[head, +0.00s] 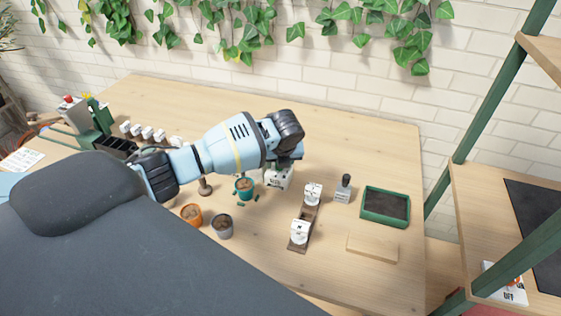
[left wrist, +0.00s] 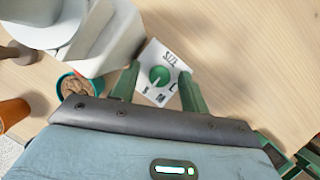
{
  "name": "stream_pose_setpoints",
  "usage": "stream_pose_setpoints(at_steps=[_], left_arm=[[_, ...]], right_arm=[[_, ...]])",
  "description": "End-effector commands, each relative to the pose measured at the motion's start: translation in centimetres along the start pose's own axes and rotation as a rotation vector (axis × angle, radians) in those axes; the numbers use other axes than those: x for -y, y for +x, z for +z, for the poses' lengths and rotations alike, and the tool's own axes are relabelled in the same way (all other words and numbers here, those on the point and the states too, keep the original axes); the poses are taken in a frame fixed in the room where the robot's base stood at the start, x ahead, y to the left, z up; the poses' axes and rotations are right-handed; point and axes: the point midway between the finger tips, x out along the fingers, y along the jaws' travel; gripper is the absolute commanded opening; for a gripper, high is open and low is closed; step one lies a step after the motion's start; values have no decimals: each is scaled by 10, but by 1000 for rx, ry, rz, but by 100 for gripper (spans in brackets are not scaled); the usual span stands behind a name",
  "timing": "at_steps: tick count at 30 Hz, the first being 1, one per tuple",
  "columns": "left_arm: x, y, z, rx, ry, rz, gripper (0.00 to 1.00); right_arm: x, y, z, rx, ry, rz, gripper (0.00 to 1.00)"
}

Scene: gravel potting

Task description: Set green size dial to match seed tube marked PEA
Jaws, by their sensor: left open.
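The green size dial (left wrist: 160,77) sits on a white plate lettered SIZE, with S, M and L around it, in the left wrist view. My left gripper (left wrist: 160,88) is open, with its green fingers on either side of the dial; I cannot tell whether they touch it. In the head view my left gripper (head: 289,158) is over a white box (head: 278,178) whose lettering is too small to read, and the dial is not clear there. No seed tube marked PEA is readable. My right gripper is not in view.
A teal pot (head: 243,188) stands beside the white box, with an orange pot (head: 191,214) and a grey pot (head: 222,227) nearer. A brown strip with white labelled pieces (head: 312,194), a dark-knobbed block (head: 343,190) and a green tray (head: 385,218) are to the right.

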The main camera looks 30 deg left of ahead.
Motion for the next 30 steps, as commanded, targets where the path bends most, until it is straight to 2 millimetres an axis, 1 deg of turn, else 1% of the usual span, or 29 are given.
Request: stream_pose_setpoints(at_steps=[4,5,12,15,23,30], left_arm=[[0,-1,0,1,0,-1,45],[0,-1,0,1,0,-1,44],[0,-1,0,0,0,-1,12],[0,-1,0,0,0,0,0],[1,-2,0,-1,-24,9,0],[2,-3,1,-4,-136,54,0]], right_arm=[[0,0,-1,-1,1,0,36],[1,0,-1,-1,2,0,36],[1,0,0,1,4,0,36],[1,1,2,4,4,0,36],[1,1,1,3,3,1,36],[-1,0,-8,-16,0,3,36]])
